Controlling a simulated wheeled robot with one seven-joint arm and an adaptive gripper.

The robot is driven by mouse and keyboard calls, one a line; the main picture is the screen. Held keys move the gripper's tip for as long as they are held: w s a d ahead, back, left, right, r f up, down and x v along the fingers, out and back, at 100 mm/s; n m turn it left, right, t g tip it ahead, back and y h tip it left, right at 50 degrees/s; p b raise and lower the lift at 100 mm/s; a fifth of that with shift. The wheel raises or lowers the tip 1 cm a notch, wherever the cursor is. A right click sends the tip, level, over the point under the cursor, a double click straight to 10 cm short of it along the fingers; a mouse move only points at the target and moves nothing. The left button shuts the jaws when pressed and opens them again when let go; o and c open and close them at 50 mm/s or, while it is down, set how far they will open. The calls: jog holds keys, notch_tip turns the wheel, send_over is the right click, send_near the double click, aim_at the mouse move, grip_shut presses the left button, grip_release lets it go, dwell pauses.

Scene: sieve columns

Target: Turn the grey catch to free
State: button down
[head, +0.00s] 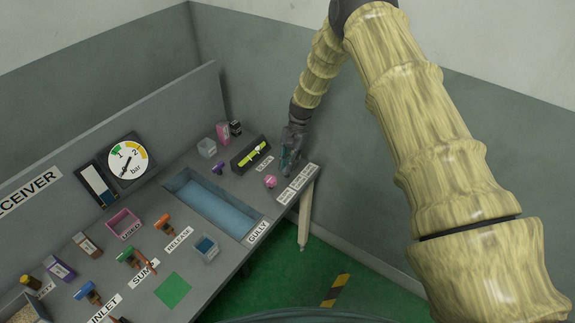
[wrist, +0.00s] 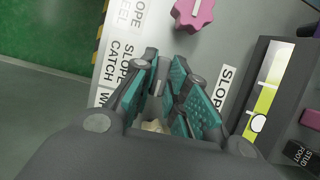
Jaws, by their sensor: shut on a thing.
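My gripper (head: 289,168) points down at the far right end of the bench in the head view, behind the plates. In the wrist view its teal-padded fingers (wrist: 166,76) are close together beside the SLOPE CATCH label (wrist: 116,65). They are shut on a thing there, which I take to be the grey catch. The fingers hide nearly all of it, so its turned position cannot be told. A small pale part (wrist: 155,126) shows low between the fingers.
A pink knob (wrist: 193,12) is near the fingers, also in the head view (head: 270,181). The slope level (head: 251,152), with a yellow-green vial, stands close by. The blue-floored gully (head: 212,205) lies left of my gripper. The bench's right edge is close.

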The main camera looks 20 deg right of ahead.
jog(key=c, duration=1.4)
grip_release()
jog(key=shift+r, duration=0.1)
jog(key=v, duration=1.1)
jog(key=shift+w+d+r, duration=0.1)
jog(key=shift+r, duration=0.25)
